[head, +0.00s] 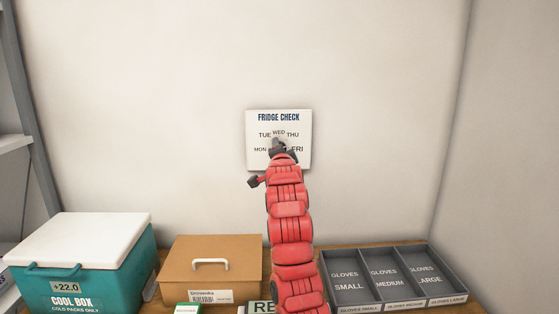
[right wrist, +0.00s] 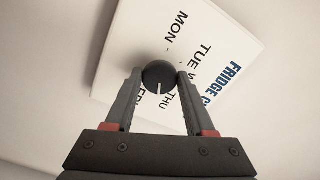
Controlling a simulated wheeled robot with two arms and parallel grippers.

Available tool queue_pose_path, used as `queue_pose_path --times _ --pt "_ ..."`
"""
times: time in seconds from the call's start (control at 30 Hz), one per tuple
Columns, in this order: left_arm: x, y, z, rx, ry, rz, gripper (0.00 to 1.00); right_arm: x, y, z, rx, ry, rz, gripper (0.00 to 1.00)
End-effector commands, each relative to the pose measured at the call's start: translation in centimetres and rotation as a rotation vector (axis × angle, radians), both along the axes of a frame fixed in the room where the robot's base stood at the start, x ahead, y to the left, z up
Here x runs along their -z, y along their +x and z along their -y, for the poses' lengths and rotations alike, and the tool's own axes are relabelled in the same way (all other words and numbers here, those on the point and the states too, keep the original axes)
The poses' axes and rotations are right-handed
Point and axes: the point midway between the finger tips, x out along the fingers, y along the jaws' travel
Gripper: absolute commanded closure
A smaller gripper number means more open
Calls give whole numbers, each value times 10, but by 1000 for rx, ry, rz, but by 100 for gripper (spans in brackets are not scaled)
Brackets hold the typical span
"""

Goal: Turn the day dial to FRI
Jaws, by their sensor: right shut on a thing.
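A white FRIDGE CHECK panel (head: 301,163) hangs on the wall, with day names in an arc; it also shows tilted in the right wrist view (right wrist: 135,45). My right gripper (head: 279,146) is in front of the panel and hides the dial in the head view. In the right wrist view my right gripper (right wrist: 157,78) is shut on the round black day dial (right wrist: 159,71), one finger on each side. The dial's white pointer line aims down in that view, seemingly between THU and FRI. FRI is partly hidden by a finger there. My left gripper is not in view.
Below the panel, a counter holds a teal cool box (head: 110,275) with a white lid, a cardboard box (head: 190,260) with a handle, and a grey glove tray (head: 432,251) with three compartments. The wall around the panel is bare.

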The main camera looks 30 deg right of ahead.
Motion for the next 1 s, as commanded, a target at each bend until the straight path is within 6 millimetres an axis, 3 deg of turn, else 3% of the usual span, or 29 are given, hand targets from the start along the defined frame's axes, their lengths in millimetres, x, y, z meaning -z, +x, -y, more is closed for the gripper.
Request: queue_pose_path --times 0.1,0.5,1.0 --pt "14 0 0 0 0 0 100 5 1 -1 -2 93 56 100" --pt "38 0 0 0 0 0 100 3 0 0 1 370 227 100" --pt "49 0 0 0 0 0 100 2 0 0 1 509 309 100"
